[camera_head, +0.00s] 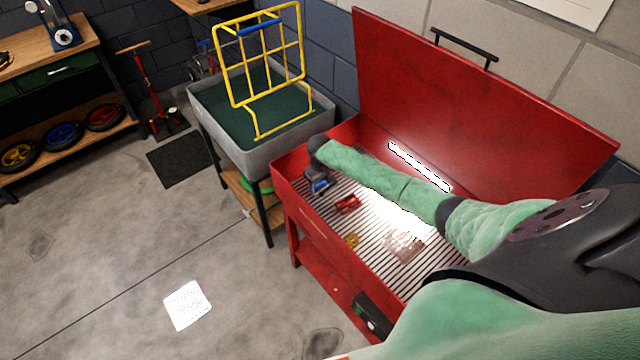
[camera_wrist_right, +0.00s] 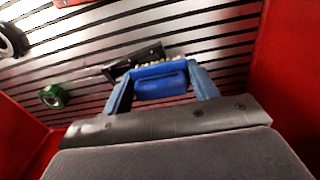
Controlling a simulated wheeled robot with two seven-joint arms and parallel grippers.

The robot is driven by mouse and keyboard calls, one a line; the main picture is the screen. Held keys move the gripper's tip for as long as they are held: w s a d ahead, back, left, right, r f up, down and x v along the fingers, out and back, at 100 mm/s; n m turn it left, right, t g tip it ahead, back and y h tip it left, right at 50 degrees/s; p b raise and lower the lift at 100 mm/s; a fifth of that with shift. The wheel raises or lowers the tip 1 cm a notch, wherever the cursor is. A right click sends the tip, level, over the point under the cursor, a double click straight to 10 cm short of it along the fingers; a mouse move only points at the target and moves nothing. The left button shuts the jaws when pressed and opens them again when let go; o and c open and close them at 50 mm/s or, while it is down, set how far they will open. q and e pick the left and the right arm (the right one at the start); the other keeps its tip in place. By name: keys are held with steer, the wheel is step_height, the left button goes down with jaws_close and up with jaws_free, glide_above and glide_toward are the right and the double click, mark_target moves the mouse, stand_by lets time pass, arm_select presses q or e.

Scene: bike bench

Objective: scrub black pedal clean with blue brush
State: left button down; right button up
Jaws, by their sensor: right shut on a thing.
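My right gripper (camera_head: 318,184) is low over the slatted rack near the left end of the red wash basin. In the right wrist view, its blue fingers (camera_wrist_right: 160,88) are shut on the blue brush (camera_wrist_right: 160,76). The brush's pale bristles point away from the gripper, toward the black pedal (camera_wrist_right: 132,62). This dark, toothed-edged pedal lies on the rack right by the bristles and is partly hidden by the brush. I cannot tell for sure whether the bristles touch it. My left gripper is not in view.
The red basin (camera_head: 283,177) has an open lid (camera_head: 470,95) behind my arm. On its rack lie a red part (camera_head: 346,204) and a yellow part (camera_head: 351,240). A green part (camera_wrist_right: 53,96) lies left of the brush. A grey sink (camera_head: 200,97) holds a yellow frame (camera_head: 266,65).

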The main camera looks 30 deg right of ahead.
steer(key=shift+d, duration=0.1)
steer(key=shift+w+d, duration=0.2)
steer(key=shift+d, duration=0.75)
steer(key=shift+w+d, duration=0.15)
steer(key=shift+d, duration=0.8)
steer(key=shift+a, duration=0.2)
steer(key=shift+s+a+p, duration=0.2)
steer(key=shift+a+p, duration=0.35)
steer(key=shift+a, duration=0.4)
steer(key=shift+s+a+p, duration=0.15)
steer(key=shift+a+p, duration=0.4)
steer(key=shift+a, duration=0.35)
steer(key=shift+d, duration=0.2)
steer(key=shift+w+d, duration=0.15)
steer(key=shift+d, duration=0.8)
steer(key=shift+w+d, duration=0.15)
steer(key=shift+d, duration=0.75)
steer(key=shift+r, duration=0.1)
